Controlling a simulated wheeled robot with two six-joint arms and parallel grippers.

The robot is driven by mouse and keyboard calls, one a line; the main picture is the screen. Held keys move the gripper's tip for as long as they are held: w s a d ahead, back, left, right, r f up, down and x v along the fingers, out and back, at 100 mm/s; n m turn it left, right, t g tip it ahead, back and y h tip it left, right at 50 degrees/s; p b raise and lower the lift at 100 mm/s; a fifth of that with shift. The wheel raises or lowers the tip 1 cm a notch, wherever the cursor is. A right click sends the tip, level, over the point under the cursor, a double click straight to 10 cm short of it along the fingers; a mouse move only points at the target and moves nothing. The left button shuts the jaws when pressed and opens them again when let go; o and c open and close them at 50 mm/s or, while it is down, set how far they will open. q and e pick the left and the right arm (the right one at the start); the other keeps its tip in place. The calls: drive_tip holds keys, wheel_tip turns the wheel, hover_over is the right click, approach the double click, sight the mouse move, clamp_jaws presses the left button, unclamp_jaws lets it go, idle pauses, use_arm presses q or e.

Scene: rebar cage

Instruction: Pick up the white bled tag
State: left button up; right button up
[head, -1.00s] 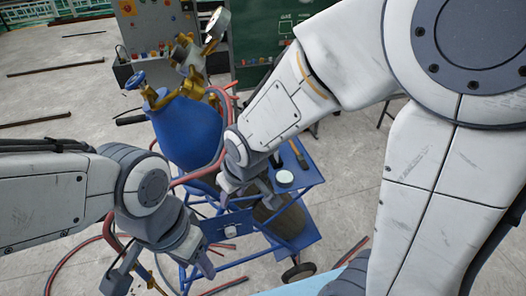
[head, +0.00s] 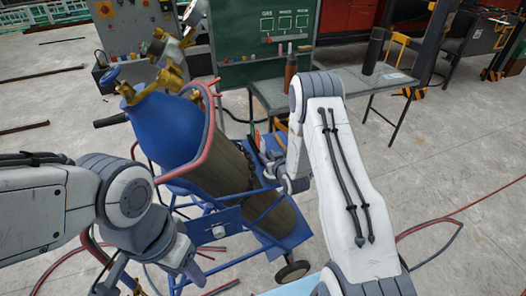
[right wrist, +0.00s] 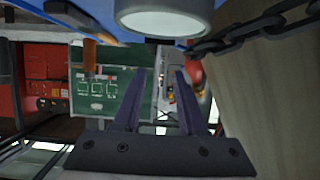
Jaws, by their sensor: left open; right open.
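I cannot make out a white bled tag clearly in either view. My right gripper (head: 264,160) is beside the chained brown cylinder, partly hidden by its own wrist in the head view. In the right wrist view its two dark fingers (right wrist: 158,78) are apart with nothing between them. A round grey object with a pale face (right wrist: 164,20) is at the top of that view, beyond the fingertips. My left gripper (head: 150,275) is low at the left, in front of the cart, open and apparently empty.
A chain (right wrist: 245,36) crosses the brown one. A red hose (head: 440,222) lies on the floor. A table (head: 300,94) stands behind, before a green board (head: 262,45).

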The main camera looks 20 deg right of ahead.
sight(263, 151)
drive_tip(key=shift+p+x, duration=0.5)
drive_tip(key=shift+x, duration=2.7)
drive_tip(key=shift+d+f, duration=0.1)
drive_tip(key=shift+d, duration=0.1)
clamp_jaws()
